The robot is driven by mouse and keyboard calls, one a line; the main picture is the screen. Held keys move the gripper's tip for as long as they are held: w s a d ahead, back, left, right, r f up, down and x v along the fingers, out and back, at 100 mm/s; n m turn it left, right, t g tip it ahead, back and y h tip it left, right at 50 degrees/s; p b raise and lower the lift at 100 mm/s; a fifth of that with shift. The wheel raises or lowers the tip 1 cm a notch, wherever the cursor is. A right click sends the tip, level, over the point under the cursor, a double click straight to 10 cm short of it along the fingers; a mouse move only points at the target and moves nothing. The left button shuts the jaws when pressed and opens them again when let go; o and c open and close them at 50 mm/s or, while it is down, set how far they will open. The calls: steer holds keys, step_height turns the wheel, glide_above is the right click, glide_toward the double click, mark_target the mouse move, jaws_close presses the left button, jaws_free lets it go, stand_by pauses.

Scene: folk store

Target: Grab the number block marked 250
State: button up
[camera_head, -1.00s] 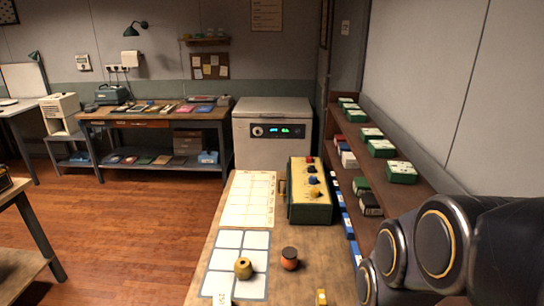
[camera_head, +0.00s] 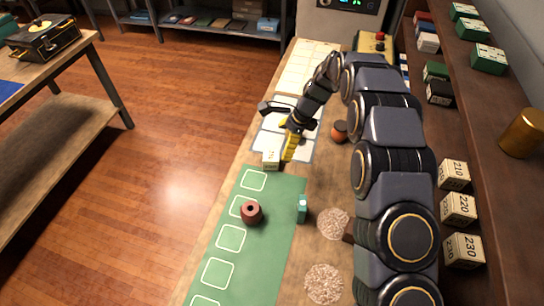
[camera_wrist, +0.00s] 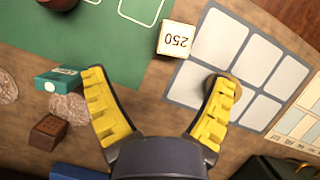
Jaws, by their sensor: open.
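The number block marked 250 (camera_head: 271,159) is a cream block on the table, at the far edge of the green mat, near the white-squared sheet. In the wrist view the block (camera_wrist: 177,40) shows its "250" face upside down, ahead of my gripper and between the lines of the two fingers. My gripper (camera_head: 275,133) is open, with yellow-padded fingers, just beside the block in the head view. In the wrist view my gripper (camera_wrist: 160,80) holds nothing, and the block lies beyond the fingertips.
The green mat (camera_head: 230,238) bears a reddish round piece (camera_head: 251,212); a teal block (camera_head: 302,208) stands at its right edge. An orange-and-black piece (camera_head: 339,131) is right of my gripper. A brass piece (camera_wrist: 237,86) is partly behind the right finger. Blocks 210, 220 and 230 (camera_head: 458,208) sit on the right shelf.

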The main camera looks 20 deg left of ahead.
mark_target(272, 155)
steer(key=shift+m, duration=0.6)
steer(key=f, duration=0.1)
steer(key=a+f, duration=0.1)
steer(key=w+a+f, duration=0.1)
steer(key=shift+f, duration=0.3)
steer(key=x, duration=0.7)
steer(key=shift+w+a+f, duration=0.15)
steer(key=shift+w+f, duration=0.1)
steer(key=shift+w, duration=0.15)
steer(key=c, duration=1.2)
